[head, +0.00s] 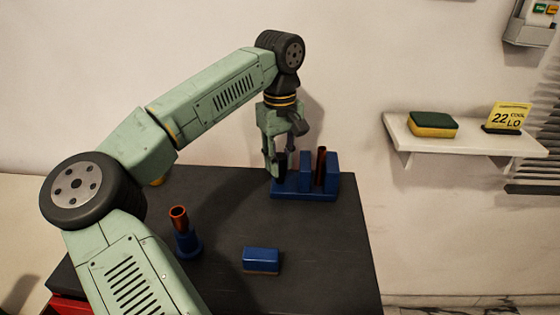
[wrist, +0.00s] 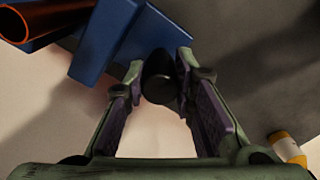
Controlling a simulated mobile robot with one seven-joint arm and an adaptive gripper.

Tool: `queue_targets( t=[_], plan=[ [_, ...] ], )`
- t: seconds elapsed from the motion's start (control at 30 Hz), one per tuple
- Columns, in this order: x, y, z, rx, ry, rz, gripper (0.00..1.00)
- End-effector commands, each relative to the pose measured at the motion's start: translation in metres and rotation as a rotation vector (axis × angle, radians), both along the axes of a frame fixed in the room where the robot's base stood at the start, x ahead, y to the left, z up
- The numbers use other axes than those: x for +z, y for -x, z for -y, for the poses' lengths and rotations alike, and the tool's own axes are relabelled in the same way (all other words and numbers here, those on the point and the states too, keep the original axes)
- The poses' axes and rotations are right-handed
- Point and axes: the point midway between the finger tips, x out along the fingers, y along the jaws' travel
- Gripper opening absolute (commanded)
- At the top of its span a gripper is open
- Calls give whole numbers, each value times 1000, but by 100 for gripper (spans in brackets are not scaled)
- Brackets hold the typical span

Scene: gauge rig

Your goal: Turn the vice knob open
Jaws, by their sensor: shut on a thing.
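The blue vice (head: 305,194) stands at the back right of the dark table, with a copper-coloured tube (head: 321,167) upright between its blue blocks. In the wrist view, the vice (wrist: 100,40) and the tube (wrist: 45,22) show at the upper left. The dark rounded vice knob (wrist: 161,80) sits between the finger pads, at the vice's left end in the head view. My gripper (wrist: 160,70) points down and is shut on the knob. In the head view, my gripper (head: 278,160) partly hides the knob.
A second copper-coloured tube (head: 178,213) stands in a blue holder (head: 188,243) at the table's left. A blue block (head: 261,258) lies near the front middle. A wall shelf (head: 465,144) holds a sponge (head: 432,125) and a yellow card (head: 510,116). The table's right front is clear.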

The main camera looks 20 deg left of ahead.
Motion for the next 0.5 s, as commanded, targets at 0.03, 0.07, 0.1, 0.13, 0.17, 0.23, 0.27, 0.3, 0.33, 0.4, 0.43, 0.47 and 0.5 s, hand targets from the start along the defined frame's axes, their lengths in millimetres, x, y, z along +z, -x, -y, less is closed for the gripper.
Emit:
queue_targets(
  t=[0.03, 0.07, 0.1, 0.13, 0.17, 0.23, 0.27, 0.3, 0.33, 0.4, 0.43, 0.47, 0.5],
  plan=[
    [0, 0, -1, 45, -2, 2, 0],
    [0, 0, -1, 73, -2, 2, 0],
    [0, 0, -1, 112, -2, 2, 0],
    [-1, 0, -1, 140, -2, 2, 0],
    [-1, 0, -1, 168, -1, 1, 0],
    [-1, 0, -1, 235, -1, 1, 0],
    [-1, 0, -1, 263, -1, 1, 0],
    [-1, 0, -1, 302, -2, 1, 0],
    [-1, 0, -1, 330, -2, 1, 0],
    [0, 0, -1, 397, -2, 2, 0],
    [0, 0, -1, 425, -2, 2, 0],
    [0, 0, -1, 454, -3, 1, 0],
    [0, 0, -1, 492, -3, 1, 0]
  ],
)
